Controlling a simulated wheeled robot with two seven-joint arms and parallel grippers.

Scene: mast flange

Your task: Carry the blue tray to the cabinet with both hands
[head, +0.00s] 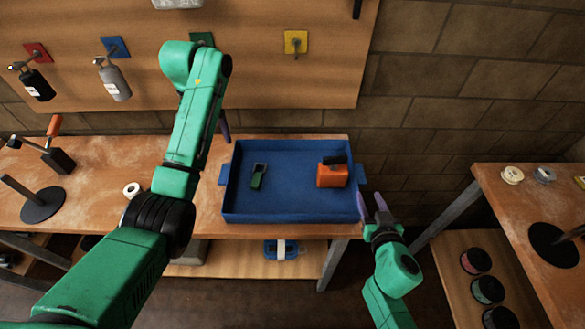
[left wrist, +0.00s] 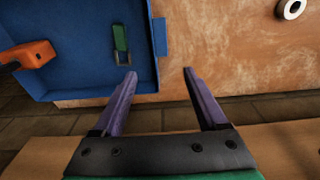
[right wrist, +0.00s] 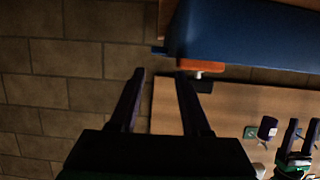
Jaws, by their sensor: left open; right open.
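The blue tray (head: 290,214) sits on the wooden workbench, with a small handle tab on each short side. Inside it lie a green object (head: 258,178) and an orange block with a black part (head: 333,178). My left gripper (head: 224,127) is open and empty near the tray's back left corner, partly hidden by its arm. The left wrist view shows its open fingers (left wrist: 158,76) apart from the tray's tab (left wrist: 160,37). My right gripper (head: 375,209) is open beside the right tab (head: 361,181); whether it touches is unclear. I cannot identify a cabinet.
A second wooden table (head: 500,205) stands at the right across a floor gap, with several spools on its lower shelf. A tape roll (head: 132,189) and a dark stand (head: 42,205) are on the workbench's left.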

